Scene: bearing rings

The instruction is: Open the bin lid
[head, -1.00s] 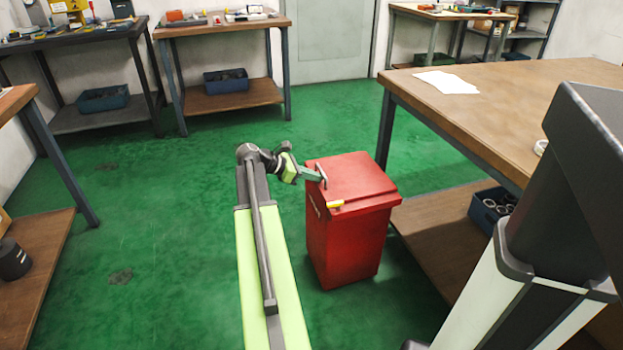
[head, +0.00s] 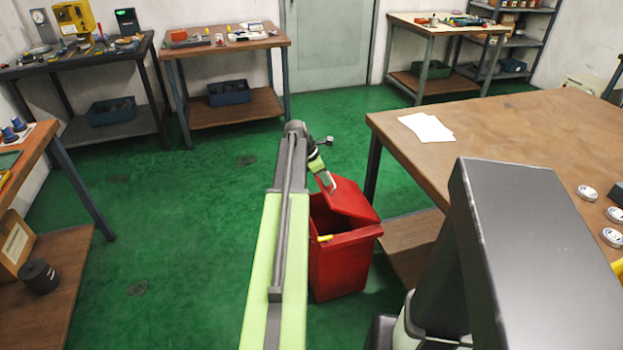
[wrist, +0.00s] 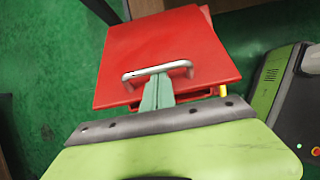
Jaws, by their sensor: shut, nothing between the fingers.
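The red bin (head: 340,262) stands on the green floor in the head view, left of the near wooden table. Its red lid (head: 350,200) is tilted up, with a dark gap between it and the rim. In the wrist view the lid (wrist: 165,55) fills the upper middle, with a silver bar handle (wrist: 157,72) across it. My gripper (wrist: 165,85) is shut, its green fingers together at the handle, seemingly passing under the bar. In the head view my gripper (head: 324,178) is at the lid's raised left part. The bin's inside is mostly hidden.
The wooden table (head: 480,125) stands close right of the bin, with white papers (head: 426,128) and several round tins on it. A yellow piece (head: 325,238) sits on the bin's front rim. The green floor (head: 150,240) to the left is open.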

